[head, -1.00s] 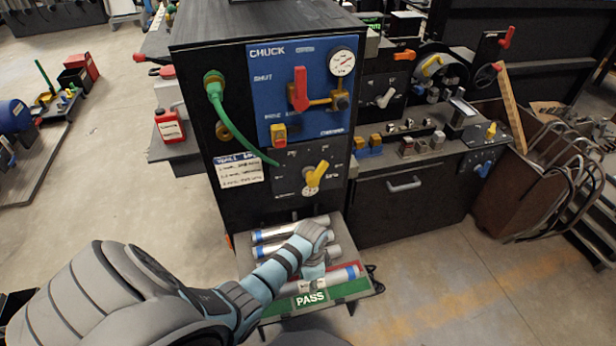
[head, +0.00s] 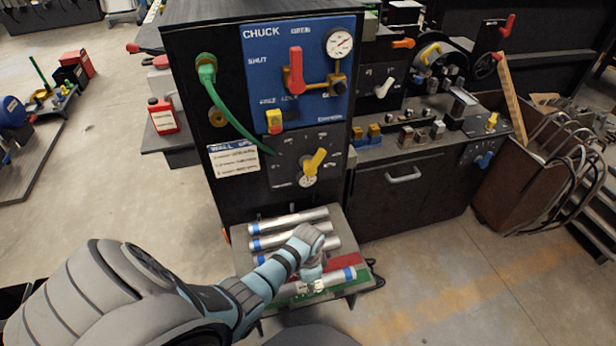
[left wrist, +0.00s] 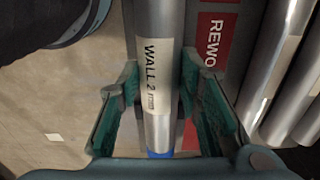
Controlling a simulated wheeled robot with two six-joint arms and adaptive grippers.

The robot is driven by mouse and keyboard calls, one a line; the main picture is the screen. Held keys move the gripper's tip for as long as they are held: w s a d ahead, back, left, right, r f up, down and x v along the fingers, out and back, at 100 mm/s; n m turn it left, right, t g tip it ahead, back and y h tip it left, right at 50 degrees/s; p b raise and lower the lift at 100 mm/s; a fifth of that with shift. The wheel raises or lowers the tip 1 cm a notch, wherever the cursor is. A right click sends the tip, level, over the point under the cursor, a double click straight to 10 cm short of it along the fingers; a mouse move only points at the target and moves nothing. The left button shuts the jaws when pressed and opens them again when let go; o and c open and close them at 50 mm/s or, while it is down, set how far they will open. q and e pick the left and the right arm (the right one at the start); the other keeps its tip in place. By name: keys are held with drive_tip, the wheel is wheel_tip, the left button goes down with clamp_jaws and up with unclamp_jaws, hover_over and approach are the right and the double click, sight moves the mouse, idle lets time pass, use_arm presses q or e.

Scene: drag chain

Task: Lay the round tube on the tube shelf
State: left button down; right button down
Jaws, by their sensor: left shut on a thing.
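My left gripper (head: 313,277) is shut on a silver round tube (head: 341,277) with a blue band near its end. In the left wrist view the tube (left wrist: 158,45) runs between the two teal fingers (left wrist: 160,100) and bears a white "WALL 2" label. The tube shelf (head: 361,287) is a low tray below the chuck panel, with a red strip (head: 346,262) and a green strip in front. The held tube lies over the green strip; I cannot tell whether it touches it. Several other tubes (head: 287,220) lie behind it. My right gripper is out of view.
The black chuck cabinet (head: 225,175) with its blue panel (head: 296,75) stands directly behind the shelf. A workbench (head: 400,200) is to its right, and a brown bin (head: 520,190) beyond. Floor is open to the left and right of the shelf.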

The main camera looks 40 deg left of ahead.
use_arm(q)
drive_tip(key=shift+f, duration=0.6)
drive_tip(key=c, duration=1.1)
unclamp_jaws()
drive_tip(key=shift+o, duration=0.2)
wheel_tip(320, 180, up, 12)
drive_tip(key=shift+s, duration=0.1)
